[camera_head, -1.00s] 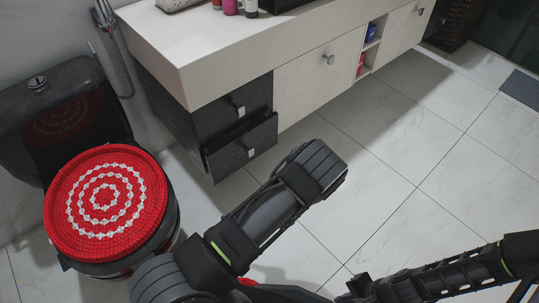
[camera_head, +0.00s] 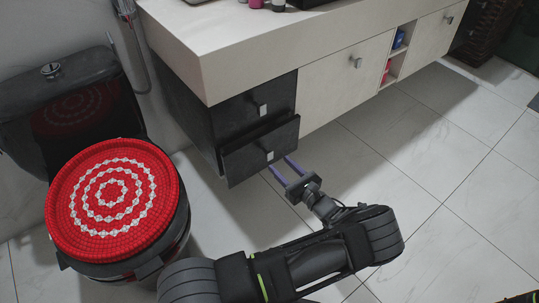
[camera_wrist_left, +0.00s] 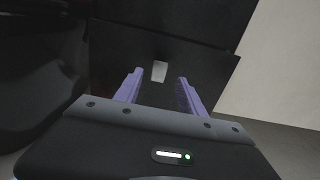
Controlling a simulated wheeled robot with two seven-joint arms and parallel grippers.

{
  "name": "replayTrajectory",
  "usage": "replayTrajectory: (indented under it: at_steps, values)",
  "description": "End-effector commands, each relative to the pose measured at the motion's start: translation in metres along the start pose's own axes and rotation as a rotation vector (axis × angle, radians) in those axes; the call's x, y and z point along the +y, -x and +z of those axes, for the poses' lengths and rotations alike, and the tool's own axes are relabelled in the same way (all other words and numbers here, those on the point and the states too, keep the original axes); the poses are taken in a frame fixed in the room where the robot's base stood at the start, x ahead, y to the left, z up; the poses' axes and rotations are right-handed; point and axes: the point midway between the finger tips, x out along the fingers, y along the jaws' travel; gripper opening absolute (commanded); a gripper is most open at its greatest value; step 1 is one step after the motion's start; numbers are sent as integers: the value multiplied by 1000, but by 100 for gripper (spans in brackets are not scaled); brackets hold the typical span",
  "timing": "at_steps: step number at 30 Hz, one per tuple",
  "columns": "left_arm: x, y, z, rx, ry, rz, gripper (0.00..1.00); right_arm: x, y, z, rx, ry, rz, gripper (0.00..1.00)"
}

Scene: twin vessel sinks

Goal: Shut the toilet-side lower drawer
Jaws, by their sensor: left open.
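The toilet-side lower drawer (camera_head: 245,156) is the dark lower front at the left end of the vanity. It stands a little way out from the cabinet, with a narrow gap along its top. Its small metal handle (camera_head: 270,156) also shows in the left wrist view (camera_wrist_left: 159,71). My left gripper (camera_head: 281,163) is open, with purple fingers pointing at the drawer front near the handle. In the left wrist view the handle lies between the fingers (camera_wrist_left: 157,88) and beyond them. I cannot tell whether they touch the front. My right gripper is out of view.
The dark upper drawer (camera_head: 240,104) above looks shut. A toilet with a red patterned lid (camera_head: 112,200) stands at the left. The pale vanity (camera_head: 340,80) extends to the right. The tiled floor (camera_head: 420,165) in front of it is clear.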

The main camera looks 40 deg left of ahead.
Motion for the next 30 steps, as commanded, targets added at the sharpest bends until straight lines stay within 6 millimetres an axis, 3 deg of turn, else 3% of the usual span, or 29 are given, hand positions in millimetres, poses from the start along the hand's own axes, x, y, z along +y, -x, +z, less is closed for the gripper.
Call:
replayTrajectory:
  at_steps: [15, 25, 30]
  values:
    - [1, -68, -1, -1, 0, 2, 47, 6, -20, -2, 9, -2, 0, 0]
    - [1, -71, 0, 0, 0, 1, 46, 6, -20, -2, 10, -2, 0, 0]
    - [1, -71, 0, 0, 0, 1, 33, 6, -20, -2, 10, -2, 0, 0]
